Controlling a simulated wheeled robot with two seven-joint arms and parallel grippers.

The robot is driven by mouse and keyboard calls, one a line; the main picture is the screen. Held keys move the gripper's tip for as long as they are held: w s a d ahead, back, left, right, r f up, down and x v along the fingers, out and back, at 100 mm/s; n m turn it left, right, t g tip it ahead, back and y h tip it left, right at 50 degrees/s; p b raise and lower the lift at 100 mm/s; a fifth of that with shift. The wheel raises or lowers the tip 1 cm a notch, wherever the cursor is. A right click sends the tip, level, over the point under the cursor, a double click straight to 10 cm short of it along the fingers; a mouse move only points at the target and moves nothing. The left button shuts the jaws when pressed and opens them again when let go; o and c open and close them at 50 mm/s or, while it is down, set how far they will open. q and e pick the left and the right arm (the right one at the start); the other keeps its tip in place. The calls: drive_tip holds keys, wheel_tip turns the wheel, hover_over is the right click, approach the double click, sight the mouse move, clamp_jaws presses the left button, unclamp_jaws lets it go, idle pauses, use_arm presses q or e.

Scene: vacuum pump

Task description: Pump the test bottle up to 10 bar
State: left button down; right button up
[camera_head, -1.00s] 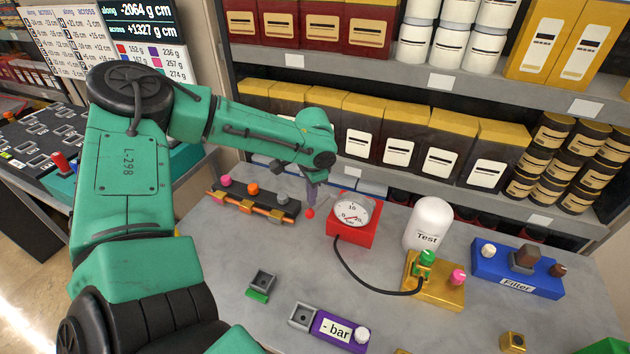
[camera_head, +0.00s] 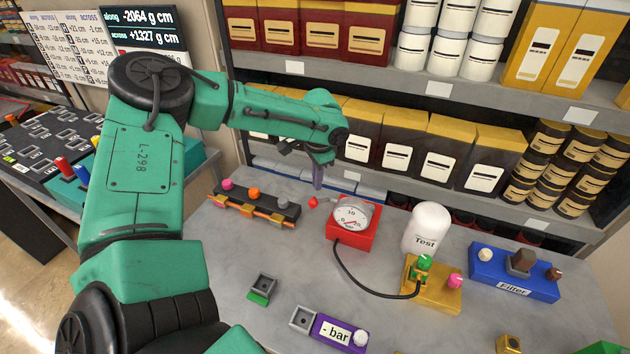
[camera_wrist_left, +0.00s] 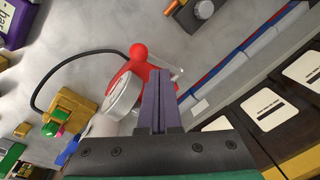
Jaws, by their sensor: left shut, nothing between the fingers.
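The red pump (camera_head: 366,240) stands on the grey bench with a round white dial gauge (camera_head: 350,213) on top. Its small red ball knob (camera_head: 313,202) shows left of the gauge, and in the wrist view (camera_wrist_left: 138,52). The dial reading is too small to tell. My left gripper (camera_head: 318,187) is shut and empty, its fingers just above the knob; I cannot tell whether they touch it. In the wrist view the fingertips (camera_wrist_left: 158,72) are beside the pump. A black hose runs to a green fitting (camera_head: 424,264) on a gold block (camera_head: 436,293). The white test bottle (camera_head: 427,222) stands upright behind it.
A dark rack with coloured knobs (camera_head: 257,206) lies left of the pump. A blue filter block (camera_head: 514,280) is at right, a purple "- bar" block (camera_head: 338,332) in front. A shelf (camera_head: 437,87) with boxes rises behind. Bare bench lies left of the hose.

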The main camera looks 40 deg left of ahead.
use_arm(q)
drive_tip(key=w+r+p, duration=0.1)
drive_tip(key=r, duration=0.1)
drive_tip(key=w+a+r+p, duration=0.1)
drive_tip(key=w, duration=0.1)
drive_tip(key=shift+r, duration=0.4)
idle(0.9)
